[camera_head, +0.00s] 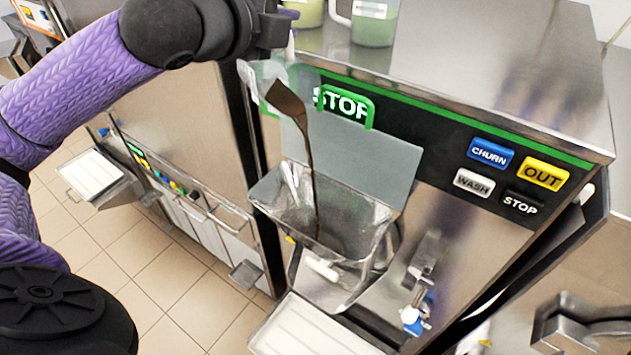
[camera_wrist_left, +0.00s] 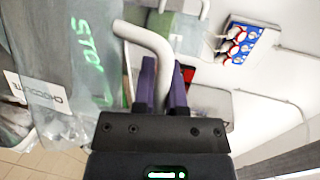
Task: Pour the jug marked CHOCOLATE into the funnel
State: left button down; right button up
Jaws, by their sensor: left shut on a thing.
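The clear jug (camera_head: 255,82) is tilted over the funnel, and a brown stream (camera_head: 312,165) runs from its lip down into the funnel. The metal funnel (camera_head: 340,250) is an open hopper on the front of the machine, with its grey lid (camera_head: 365,155) raised behind it. My left gripper (camera_head: 280,35) is above the jug. In the left wrist view the gripper (camera_wrist_left: 162,90) is shut on the jug's pale handle (camera_wrist_left: 150,40). The jug (camera_wrist_left: 60,70) carries a white label (camera_wrist_left: 28,90) there, only partly readable. My right gripper is not in view.
Jugs with greenish contents (camera_head: 375,22) stand on the machine top (camera_head: 470,60). The front panel has CHURN (camera_head: 490,152), OUT (camera_head: 543,174), WASH (camera_head: 473,183) and STOP (camera_head: 520,202) buttons. A white tray (camera_head: 315,330) sits below the funnel. Another machine (camera_head: 180,115) stands left.

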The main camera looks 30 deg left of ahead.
pick_arm(q)
jog(key=shift+s+d+f+m+y, duration=0.15)
jog(key=shift+d+f+m, duration=0.1)
jog(key=shift+d, duration=0.1)
jog(key=shift+s+d+f+m+y, duration=0.1)
jog(key=shift+s+d+m+y, duration=0.05)
jog(key=shift+d+m, duration=0.15)
dwell(0.4)
